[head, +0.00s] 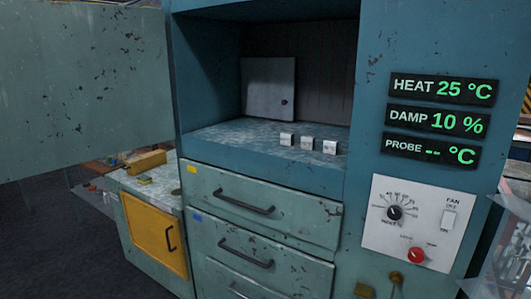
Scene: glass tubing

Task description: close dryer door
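The dryer (270,177) is a worn blue cabinet with an open chamber in its upper part. A large scuffed grey-green panel (85,85) stands out to the left of the chamber opening and appears to be the dryer door, swung wide open. Its outer left part runs out of the picture, and no handle shows on it. Inside the chamber, a pale grey plate (269,88) stands at the back. Three small white blocks (307,143) sit in a row near the front of the chamber floor. Neither of my grippers is in view.
Drawers with dark handles (245,203) lie below the chamber. Displays (440,90) and a control panel (416,222) with a red knob are at right. A low bench with a yellow door (155,234) stands at lower left, a yellow object (145,162) on top.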

